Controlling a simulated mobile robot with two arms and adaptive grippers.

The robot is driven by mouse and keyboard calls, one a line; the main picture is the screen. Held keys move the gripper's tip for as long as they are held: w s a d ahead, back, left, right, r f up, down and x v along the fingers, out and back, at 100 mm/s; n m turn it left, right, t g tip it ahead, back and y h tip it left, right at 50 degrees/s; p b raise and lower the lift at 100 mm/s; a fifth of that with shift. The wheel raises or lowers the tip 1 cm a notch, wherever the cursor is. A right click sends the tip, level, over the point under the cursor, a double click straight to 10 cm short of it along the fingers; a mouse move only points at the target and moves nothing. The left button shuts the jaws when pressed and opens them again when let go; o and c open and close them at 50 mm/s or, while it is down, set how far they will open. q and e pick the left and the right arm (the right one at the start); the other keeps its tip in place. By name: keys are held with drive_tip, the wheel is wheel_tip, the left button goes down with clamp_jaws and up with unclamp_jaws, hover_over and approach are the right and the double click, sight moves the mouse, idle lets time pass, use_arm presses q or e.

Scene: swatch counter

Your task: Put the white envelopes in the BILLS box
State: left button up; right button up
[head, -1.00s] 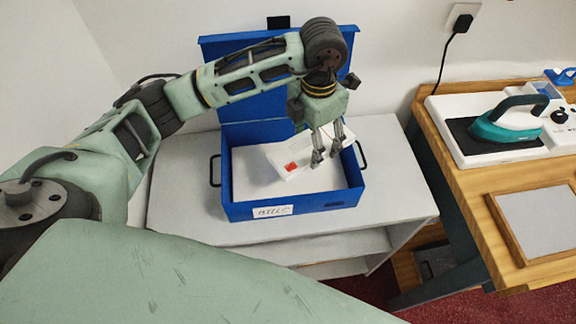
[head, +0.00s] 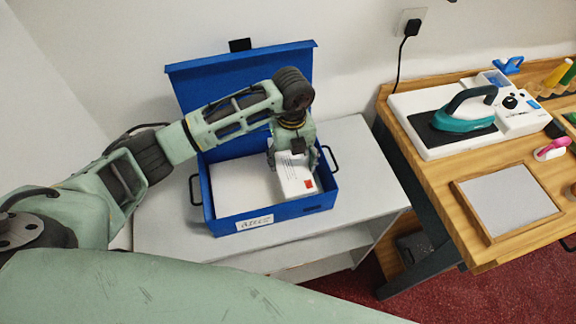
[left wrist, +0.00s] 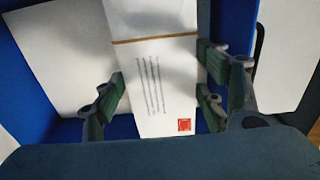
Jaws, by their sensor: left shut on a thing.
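A bundle of white envelopes (head: 297,183) with a red stamp is at the right side inside the blue BILLS box (head: 278,221). In the left wrist view the envelopes (left wrist: 165,75) have a tan band around them and printed lines. My left gripper (head: 294,163) is down at the box with its fingers on both sides of the envelopes, shut on them. Its fingers (left wrist: 162,98) also show in the left wrist view. The box is open, with a label (head: 254,223) on its front. Whether the envelopes touch the box bottom is hard to tell. My right gripper is not in view.
The raised lid (head: 240,75) stands behind the box, which is on a white table (head: 352,165). A flat white surface (head: 235,188) fills the box's left part. A wooden bench (head: 435,183) at right holds a teal iron (head: 467,118) and a framed grey panel (head: 508,200).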

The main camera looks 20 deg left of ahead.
sight(291, 163)
use_arm(q)
wheel_tip(291, 163, down, 3)
drive_tip(key=shift+f+p, duration=0.1)
drive_tip(key=shift+p, duration=0.3)
drive_tip(key=shift+f, duration=0.35)
drive_tip(key=shift+f, duration=0.15)
drive_tip(key=o, duration=1.2)
